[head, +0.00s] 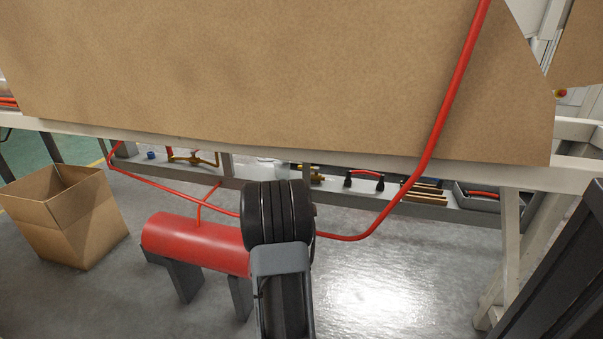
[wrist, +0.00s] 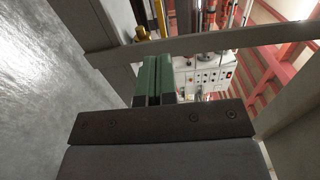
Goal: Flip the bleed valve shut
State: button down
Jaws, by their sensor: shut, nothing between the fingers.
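My gripper (wrist: 153,78) shows in the wrist view with its two green fingers together and nothing between them. In the head view it is hidden behind my dark arm. I cannot clearly identify the bleed valve. A brass fitting (head: 192,158) sits on the low shelf under the table in the head view, and another small brass piece (head: 317,178) shows just right of my arm. In the wrist view a brass-coloured part (wrist: 141,34) lies beyond the fingertips, slightly left and apart from them. I cannot tell whether any of these is the valve.
A red tank (head: 190,241) stands on the floor left of my arm, with a red pipe (head: 440,118) running up across the table. An open cardboard box (head: 78,222) is at left. The low shelf (head: 440,211) crosses behind. A white control panel (wrist: 204,75) lies beyond my fingers.

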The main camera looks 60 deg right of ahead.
aim_at(303, 168)
jog(key=p+x, duration=0.3)
jog(key=x, duration=0.5)
jog(key=shift+d, duration=0.3)
jog(key=shift+x, duration=0.8)
jog(key=shift+d+g+p, duration=0.15)
jog(key=shift+g+p, duration=0.15)
jog(key=shift+p, duration=0.05)
